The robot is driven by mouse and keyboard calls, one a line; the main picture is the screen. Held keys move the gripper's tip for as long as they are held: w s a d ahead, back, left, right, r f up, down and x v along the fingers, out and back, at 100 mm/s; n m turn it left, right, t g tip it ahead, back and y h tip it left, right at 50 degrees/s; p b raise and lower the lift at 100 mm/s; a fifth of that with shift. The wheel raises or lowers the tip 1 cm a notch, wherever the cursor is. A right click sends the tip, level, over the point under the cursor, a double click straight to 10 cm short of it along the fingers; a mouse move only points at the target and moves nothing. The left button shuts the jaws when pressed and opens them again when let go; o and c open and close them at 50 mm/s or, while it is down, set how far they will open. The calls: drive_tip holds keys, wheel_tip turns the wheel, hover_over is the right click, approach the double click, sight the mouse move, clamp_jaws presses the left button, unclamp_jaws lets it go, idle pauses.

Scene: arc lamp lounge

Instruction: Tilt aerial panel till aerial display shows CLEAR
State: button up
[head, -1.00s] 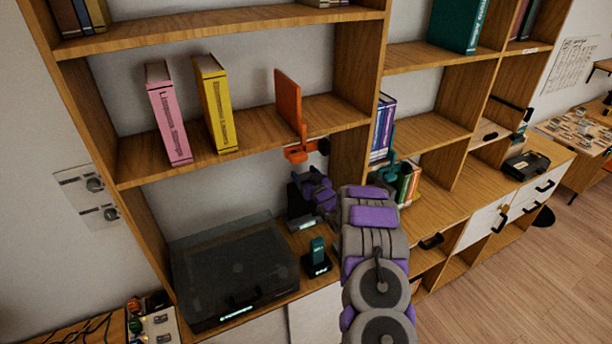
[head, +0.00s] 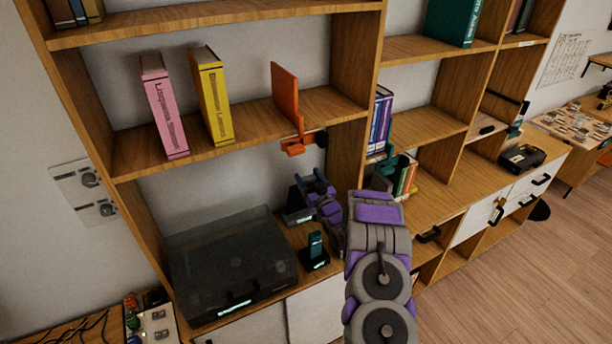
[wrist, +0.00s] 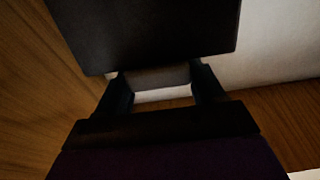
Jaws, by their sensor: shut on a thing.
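A small dark device (head: 294,203) stands on the lower shelf surface, right of the turntable. A pale lit strip shows at its foot; its text is too small to read. My gripper (head: 318,182) is at this device, just under the orange panel's bracket. In the wrist view a dark flat panel (wrist: 150,35) fills the top, right ahead of my fingers. My gripper (wrist: 160,85) is shut on a part of this dark device between the fingertips. The exact grip is dim and partly hidden by my arm.
An orange panel (head: 286,98) on a bracket juts from the shelf edge above my gripper. A covered turntable (head: 232,265) and a small dark handset in a stand (head: 315,251) sit close by at left and in front. A shelf upright (head: 348,150) is close at right.

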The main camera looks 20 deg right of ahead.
drive_tip(key=shift+s+f, duration=0.1)
drive_tip(key=shift+f, duration=0.1)
drive_tip(key=o, duration=1.4)
drive_tip(key=shift+d, duration=0.1)
drive_tip(key=shift+o, duration=0.2)
drive_tip(key=v, duration=1.7)
drive_tip(key=shift+p, duration=0.45)
drive_tip(key=shift+s, duration=0.1)
